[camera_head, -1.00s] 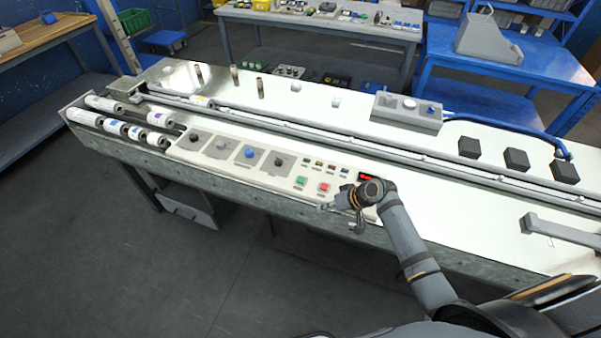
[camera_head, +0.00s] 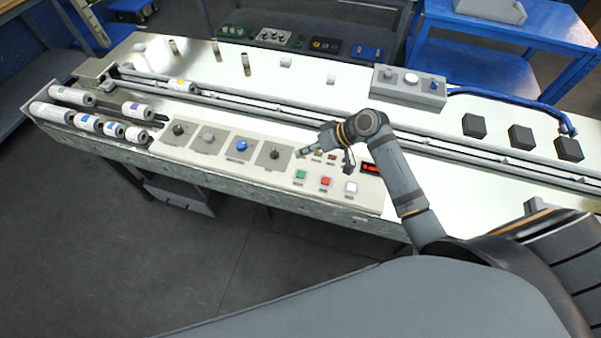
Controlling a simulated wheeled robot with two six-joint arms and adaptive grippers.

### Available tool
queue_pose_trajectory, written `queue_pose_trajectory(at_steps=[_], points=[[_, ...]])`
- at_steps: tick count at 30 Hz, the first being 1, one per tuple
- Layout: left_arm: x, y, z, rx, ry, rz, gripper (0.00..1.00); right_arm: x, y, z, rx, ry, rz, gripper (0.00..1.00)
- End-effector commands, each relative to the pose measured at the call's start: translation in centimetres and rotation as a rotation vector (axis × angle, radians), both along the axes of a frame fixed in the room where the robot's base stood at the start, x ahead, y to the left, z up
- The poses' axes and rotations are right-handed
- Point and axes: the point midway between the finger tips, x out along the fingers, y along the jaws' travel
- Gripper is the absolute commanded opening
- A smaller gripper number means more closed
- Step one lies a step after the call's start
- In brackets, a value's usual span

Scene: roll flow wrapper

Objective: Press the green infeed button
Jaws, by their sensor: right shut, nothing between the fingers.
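The green button (camera_head: 300,175) sits on the pale control panel (camera_head: 262,178), left of a red button (camera_head: 325,182) and a white button (camera_head: 351,188). I cannot read its label. My right gripper (camera_head: 300,153) is shut and empty. The gripper and wrist hide part of the row of small buttons. My left gripper is out of view.
More knobs, including a blue one (camera_head: 241,145), line the panel to the left. A red display (camera_head: 370,168) is near my right wrist. Printed rolls (camera_head: 87,122) lie at the left end. Behind the panel run long rails and a grey switch box (camera_head: 410,86).

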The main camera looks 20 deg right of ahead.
Motion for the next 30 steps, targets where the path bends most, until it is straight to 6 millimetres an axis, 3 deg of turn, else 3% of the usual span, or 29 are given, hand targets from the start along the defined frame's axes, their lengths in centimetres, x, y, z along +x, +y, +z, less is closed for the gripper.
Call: queue_pose_trajectory(at_steps=[9,15,22,30], points=[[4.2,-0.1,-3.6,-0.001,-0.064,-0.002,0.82,0.0,0.0,-3.8,-0.001,0.0,-0.001,0.0],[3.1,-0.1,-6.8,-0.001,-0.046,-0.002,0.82,0.0,0.0,-6.7,-0.001,0.0,-0.001,0.0],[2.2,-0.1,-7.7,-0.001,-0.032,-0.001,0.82,0.0,0.0,-8.5,0.001,0.0,-0.001,0.0],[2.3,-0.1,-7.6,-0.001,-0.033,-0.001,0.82,0.0,0.0,-8.6,0.0,0.0,-0.002,0.0]])
